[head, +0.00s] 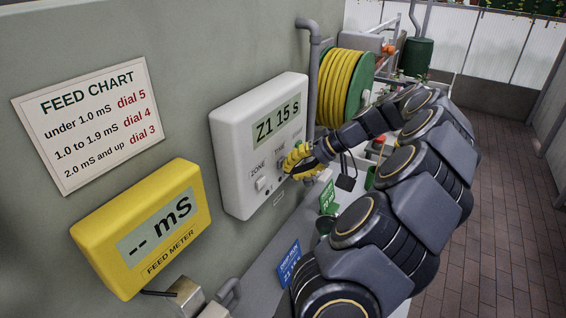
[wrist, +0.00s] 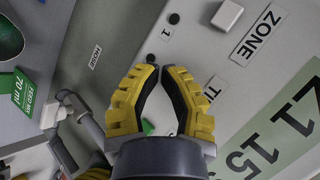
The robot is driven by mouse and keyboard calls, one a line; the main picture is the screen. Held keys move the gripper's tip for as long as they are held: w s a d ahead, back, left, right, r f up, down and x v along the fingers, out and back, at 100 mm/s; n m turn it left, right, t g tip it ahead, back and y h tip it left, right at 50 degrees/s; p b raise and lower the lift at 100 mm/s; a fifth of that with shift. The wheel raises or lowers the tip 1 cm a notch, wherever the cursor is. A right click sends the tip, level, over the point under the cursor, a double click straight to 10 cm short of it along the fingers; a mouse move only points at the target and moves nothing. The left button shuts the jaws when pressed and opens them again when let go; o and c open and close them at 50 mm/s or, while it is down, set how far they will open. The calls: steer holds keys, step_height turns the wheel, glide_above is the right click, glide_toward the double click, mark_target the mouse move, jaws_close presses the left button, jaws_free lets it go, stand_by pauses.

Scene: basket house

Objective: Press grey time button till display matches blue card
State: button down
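A white controller box (head: 230,140) on the wall has a display (head: 278,126) reading "Z1 15 s". Below it are ZONE and TIME labels. The ZONE button (head: 260,184) is pale; it also shows in the wrist view (wrist: 227,14). The grey TIME button is hidden by my gripper (head: 288,163), which is at the box face beside the TIME label. In the wrist view my gripper (wrist: 160,68) has its yellow fingertips together with nothing between them. I cannot tell whether it touches the button. The blue card (head: 289,262) stands below; its small lower line seems to read "Z1 15 s".
A yellow feed meter (head: 150,225) showing "-- mS" and a feed chart (head: 98,125) are at the left. A green card (head: 328,198) stands beneath the controller. A yellow hose reel (head: 340,85) is behind it. My arm fills the right side; brick floor (head: 500,200) beyond is clear.

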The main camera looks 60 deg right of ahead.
steer(key=shift+s, duration=0.65)
steer(key=shift+s, duration=0.1)
steer(key=s, duration=0.4)
steer(key=shift+s, duration=0.4)
stand_by(0.5)
